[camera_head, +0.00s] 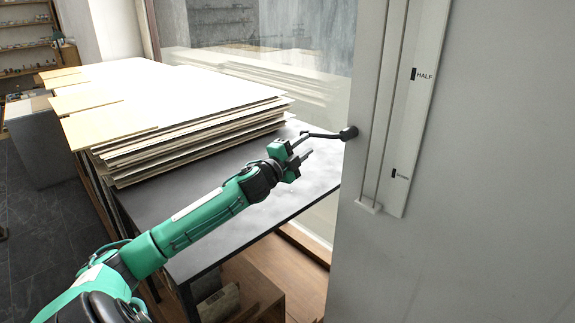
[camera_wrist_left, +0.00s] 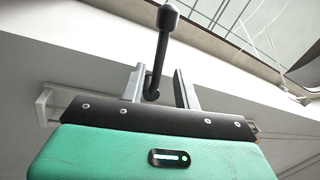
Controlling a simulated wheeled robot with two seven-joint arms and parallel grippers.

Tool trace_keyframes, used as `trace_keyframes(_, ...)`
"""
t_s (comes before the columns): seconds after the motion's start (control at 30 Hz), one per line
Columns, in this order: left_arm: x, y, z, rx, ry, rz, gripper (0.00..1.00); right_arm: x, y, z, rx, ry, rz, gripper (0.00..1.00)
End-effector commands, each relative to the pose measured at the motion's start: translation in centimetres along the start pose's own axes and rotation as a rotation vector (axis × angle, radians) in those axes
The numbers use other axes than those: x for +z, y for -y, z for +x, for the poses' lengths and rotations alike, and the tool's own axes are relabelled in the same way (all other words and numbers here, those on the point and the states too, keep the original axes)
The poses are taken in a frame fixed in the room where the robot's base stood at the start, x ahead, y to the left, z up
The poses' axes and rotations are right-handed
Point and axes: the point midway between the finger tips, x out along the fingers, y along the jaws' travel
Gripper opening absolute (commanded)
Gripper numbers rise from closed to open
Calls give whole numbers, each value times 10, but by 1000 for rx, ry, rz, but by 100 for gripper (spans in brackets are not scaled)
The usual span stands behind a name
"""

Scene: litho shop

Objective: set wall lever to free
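The wall lever is a thin black bent rod (camera_head: 322,135) with a thick black end (camera_head: 349,132). In the head view it lies nearly level, its thick end against the edge of the grey wall panel. A pale scale strip (camera_head: 408,120) on the panel has a mark reading HALF and a lower mark too small to read. My left gripper (camera_head: 305,147) is at the rod's thin left end. In the left wrist view the gripper (camera_wrist_left: 160,85) is open, with the lever (camera_wrist_left: 161,55) running between its fingers, closer to the left one. Contact is unclear. My right gripper is out of view.
A dark table (camera_head: 240,205) carries a stack of large pale sheets (camera_head: 180,145) left of my left gripper. A window (camera_head: 300,50) stands behind. The grey panel (camera_head: 480,200) fills the right side. Shelves (camera_head: 25,45) stand far left. Dark floor is clear at left.

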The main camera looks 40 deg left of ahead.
Motion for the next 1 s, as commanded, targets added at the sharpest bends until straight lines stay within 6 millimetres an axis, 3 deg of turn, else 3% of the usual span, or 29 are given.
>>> trace_keyframes(0.2,0,-4,-30,2,0,2,32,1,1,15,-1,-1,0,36)
trace_keyframes(0.5,0,-2,-59,2,-1,0,32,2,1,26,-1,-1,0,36)
trace_keyframes(1.0,-1,1,-68,0,-1,1,32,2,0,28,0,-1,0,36)
